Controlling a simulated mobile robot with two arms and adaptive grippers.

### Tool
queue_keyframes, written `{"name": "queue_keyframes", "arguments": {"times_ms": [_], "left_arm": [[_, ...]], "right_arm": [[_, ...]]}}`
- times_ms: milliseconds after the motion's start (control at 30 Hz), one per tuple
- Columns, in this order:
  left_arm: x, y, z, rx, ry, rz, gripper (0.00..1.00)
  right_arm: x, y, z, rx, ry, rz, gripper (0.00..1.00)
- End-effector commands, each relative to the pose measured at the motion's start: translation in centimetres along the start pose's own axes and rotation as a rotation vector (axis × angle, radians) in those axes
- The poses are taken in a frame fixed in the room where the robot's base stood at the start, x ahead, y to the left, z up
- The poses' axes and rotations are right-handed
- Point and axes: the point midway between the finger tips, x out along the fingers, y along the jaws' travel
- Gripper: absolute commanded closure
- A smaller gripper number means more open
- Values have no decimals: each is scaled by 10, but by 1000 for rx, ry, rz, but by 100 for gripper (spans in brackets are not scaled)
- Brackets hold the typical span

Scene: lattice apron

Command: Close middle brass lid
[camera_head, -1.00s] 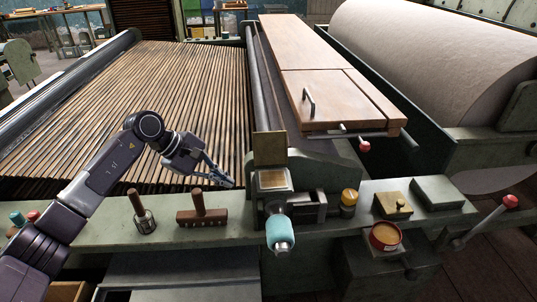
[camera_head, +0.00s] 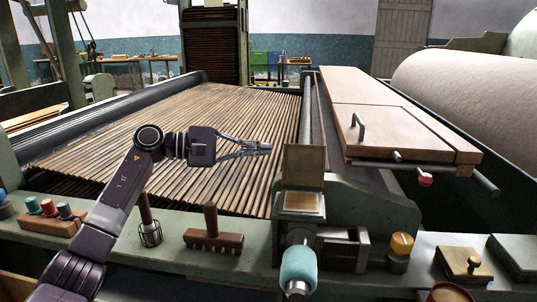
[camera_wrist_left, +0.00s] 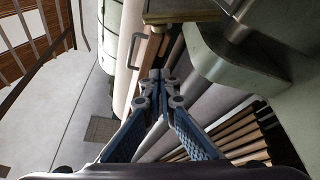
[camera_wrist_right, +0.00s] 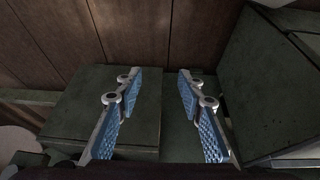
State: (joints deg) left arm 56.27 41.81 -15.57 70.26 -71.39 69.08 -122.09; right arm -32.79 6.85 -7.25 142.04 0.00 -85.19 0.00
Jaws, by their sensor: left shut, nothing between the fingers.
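The brass lid (camera_head: 304,167) stands upright, open, at the back edge of a small brass-topped box (camera_head: 302,203) in the middle of the green machine rail. My left gripper (camera_head: 268,149) is shut and empty, just left of the lid near the height of its top edge. Whether it touches the lid I cannot tell, but a gap seems to show. In the left wrist view its closed fingertips (camera_wrist_left: 158,76) meet with nothing between them. My right gripper (camera_wrist_right: 156,78) shows only in its wrist view, open and empty above green surfaces.
A turquoise-handled knob (camera_head: 298,268) sticks out in front of the box. A yellow-capped jar (camera_head: 401,246) and a closed brass box (camera_head: 463,263) stand to the right. A wooden board (camera_head: 385,110) overhangs behind right.

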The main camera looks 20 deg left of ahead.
Motion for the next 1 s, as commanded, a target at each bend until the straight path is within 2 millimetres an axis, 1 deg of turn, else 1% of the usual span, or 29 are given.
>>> {"name": "queue_keyframes", "arguments": {"times_ms": [33,367,400,433,600,700,833,1000], "left_arm": [[11,0,1,0,-3,0,100],[84,-1,1,-2,-3,-1,100],[78,-1,5,3,2,-2,100],[76,-1,9,4,2,-2,100],[70,-1,26,1,1,-2,100],[68,-2,32,0,1,-3,100],[66,-1,37,0,1,-3,100],[66,-1,38,-1,2,-2,100]], "right_arm": [[0,0,-1,0,4,0,64],[2,-1,-13,-2,48,-2,64],[3,-2,-15,-2,57,-2,64],[3,-2,-16,-2,63,-2,64],[4,-1,-24,-2,93,-2,64],[4,-2,-28,-3,106,-3,64],[3,-2,-31,-3,119,-4,64],[3,-3,-33,-4,125,-5,64]]}}
